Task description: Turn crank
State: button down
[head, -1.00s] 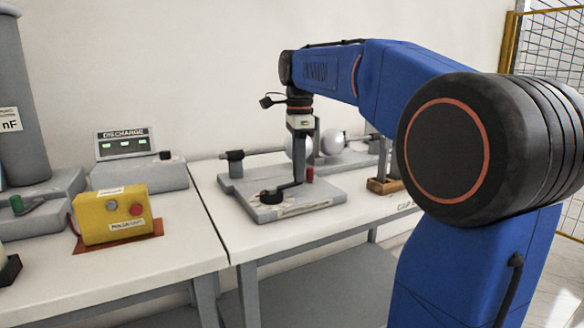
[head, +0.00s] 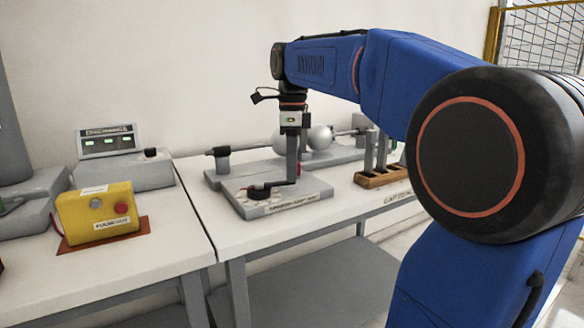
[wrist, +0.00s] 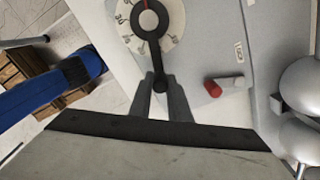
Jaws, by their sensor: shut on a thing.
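The crank is a black arm on a round hub (head: 259,191), mounted on a grey base plate (head: 300,192) on the right-hand table. In the wrist view its hub (wrist: 148,20) sits on a white numbered dial with a red mark, and the crank arm (wrist: 154,52) runs from there toward my gripper. My gripper (head: 292,178) points straight down at the outer end of the crank arm. In the wrist view my gripper (wrist: 161,88) has its two fingers shut on either side of the crank's end knob, which they partly hide.
A red peg (wrist: 213,88) stands beside the dial, close to my fingers. Pale spheres (head: 320,137) on a rod stand behind. A wooden holder (head: 382,177) is to the right. A yellow control box (head: 97,212) and a discharge meter (head: 108,141) are on the left table.

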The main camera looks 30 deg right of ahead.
jog(key=c, duration=1.6)
grip_release()
jog(key=shift+f, duration=0.1)
jog(key=shift+c, duration=0.2)
notch_tip(320, 180, up, 17)
jog(key=shift+r, duration=0.2)
